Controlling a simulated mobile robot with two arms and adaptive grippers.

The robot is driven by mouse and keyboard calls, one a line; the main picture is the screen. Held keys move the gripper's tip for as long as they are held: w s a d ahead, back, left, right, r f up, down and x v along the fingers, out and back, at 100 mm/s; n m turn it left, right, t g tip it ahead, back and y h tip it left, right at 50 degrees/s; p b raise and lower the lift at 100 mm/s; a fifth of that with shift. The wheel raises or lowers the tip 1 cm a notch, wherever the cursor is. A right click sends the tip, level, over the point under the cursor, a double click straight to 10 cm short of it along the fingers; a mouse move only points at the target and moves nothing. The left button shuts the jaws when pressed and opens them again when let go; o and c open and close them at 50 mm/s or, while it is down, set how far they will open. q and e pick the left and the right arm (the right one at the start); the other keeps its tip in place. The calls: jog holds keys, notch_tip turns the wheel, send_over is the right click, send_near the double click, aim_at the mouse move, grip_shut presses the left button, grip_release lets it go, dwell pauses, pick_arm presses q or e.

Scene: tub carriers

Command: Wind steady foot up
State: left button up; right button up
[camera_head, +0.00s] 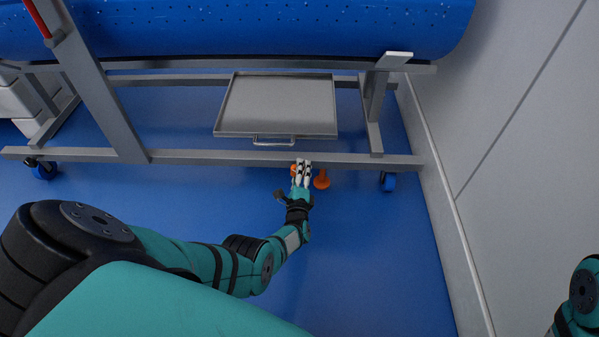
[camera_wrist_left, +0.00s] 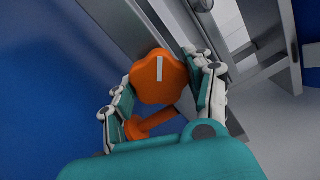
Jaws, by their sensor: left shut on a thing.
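The steady foot is orange and sits under the front rail of the carrier frame, near the floor. Its lobed knob with a white mark (camera_wrist_left: 160,72) lies between the fingers of my left gripper (camera_wrist_left: 165,92) in the left wrist view. The fingers are shut on the knob from both sides. An orange stem and foot (camera_wrist_left: 150,124) show below the knob, partly hidden by the hand. In the head view the foot's orange pad (camera_head: 322,181) shows just right of my left gripper (camera_head: 303,166), which hides most of the knob. My right gripper is out of view.
The grey carrier frame (camera_head: 210,157) stands on blue castors (camera_head: 389,182) and bears a blue tub (camera_head: 250,30). A grey tray (camera_head: 280,105) with a handle sits above the rail. A pale wall (camera_head: 520,150) rises at right. The blue floor in front is clear.

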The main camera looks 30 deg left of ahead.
pick_arm(q)
jog(key=shift+m, duration=0.3)
dwell(0.4)
jog(key=o, duration=1.2)
